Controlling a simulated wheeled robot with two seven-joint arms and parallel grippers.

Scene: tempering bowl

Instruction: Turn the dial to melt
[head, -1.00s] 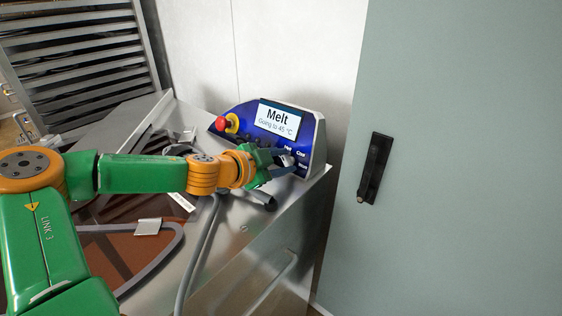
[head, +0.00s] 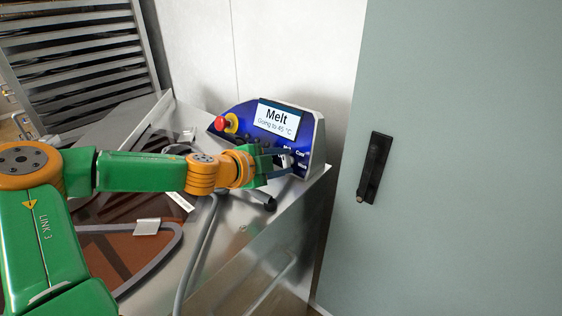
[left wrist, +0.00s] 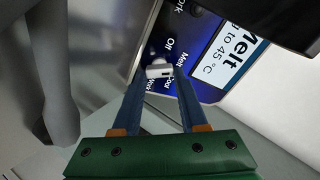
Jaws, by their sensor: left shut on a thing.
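The blue control panel (head: 238,117) stands at the back right corner of the steel machine. Its screen (head: 277,119) reads "Melt" and "Going to 45 °C". My left gripper (head: 287,162) is at the panel's lower right, with its two fingers on either side of the dial. In the left wrist view the pale dial (left wrist: 158,71) sits between the fingertips of my left gripper (left wrist: 160,76), which is shut on it. Labels "Off", "Melt", "Cool" and "Work" lie around the dial. The fingers hide part of it, and its exact pointer direction is unclear. My right gripper is out of view.
A red emergency button (head: 221,124) sits on the panel's left end. A basin with brown contents (head: 110,255) and a grey hose (head: 200,250) lie before the panel. A grey-green door (head: 460,160) with a black handle (head: 375,168) is at the right.

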